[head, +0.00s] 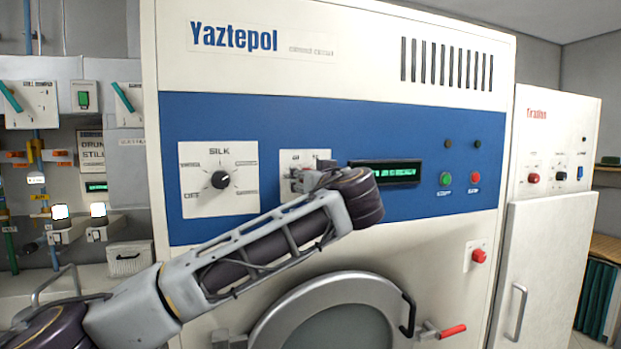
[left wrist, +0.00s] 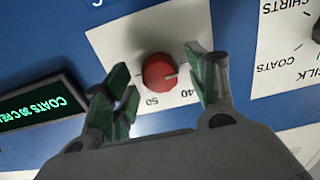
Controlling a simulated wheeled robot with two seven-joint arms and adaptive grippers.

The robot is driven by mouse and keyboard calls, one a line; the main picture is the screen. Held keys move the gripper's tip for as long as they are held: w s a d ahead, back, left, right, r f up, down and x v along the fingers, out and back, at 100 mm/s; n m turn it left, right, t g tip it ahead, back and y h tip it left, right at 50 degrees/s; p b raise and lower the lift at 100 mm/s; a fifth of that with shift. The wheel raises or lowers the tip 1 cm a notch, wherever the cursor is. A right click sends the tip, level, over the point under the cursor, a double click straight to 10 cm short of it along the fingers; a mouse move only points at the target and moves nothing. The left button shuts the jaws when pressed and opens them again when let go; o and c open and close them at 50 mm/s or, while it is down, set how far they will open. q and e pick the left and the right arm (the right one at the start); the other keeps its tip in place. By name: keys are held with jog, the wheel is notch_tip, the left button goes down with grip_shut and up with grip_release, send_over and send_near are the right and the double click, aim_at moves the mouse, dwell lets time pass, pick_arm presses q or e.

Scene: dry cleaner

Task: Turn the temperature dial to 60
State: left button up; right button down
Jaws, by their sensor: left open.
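The temperature dial (left wrist: 160,72) is a red round knob on a white plate (left wrist: 120,38), with 40 and 50 printed beside it in the left wrist view, which is turned over. Its pale pointer mark faces the right of that view, near but not clearly on the 40. My left gripper (left wrist: 164,72) is open, with its green-padded fingers on either side of the dial. I cannot tell whether they touch it. In the head view my left gripper (head: 312,176) and arm hide the dial and most of its plate (head: 291,158). My right gripper is out of view.
The lit display (left wrist: 40,102) seems to read COATS 30 C, partly cut off. The SILK selector (head: 221,180) is left of the dial plate. Green (head: 445,179) and red (head: 475,178) buttons are right of the display. The round door (head: 340,284) is below.

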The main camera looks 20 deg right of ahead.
pick_arm(q)
jog(key=c, duration=1.1)
jog(key=shift+o, duration=0.2)
jog(key=shift+f, duration=0.1)
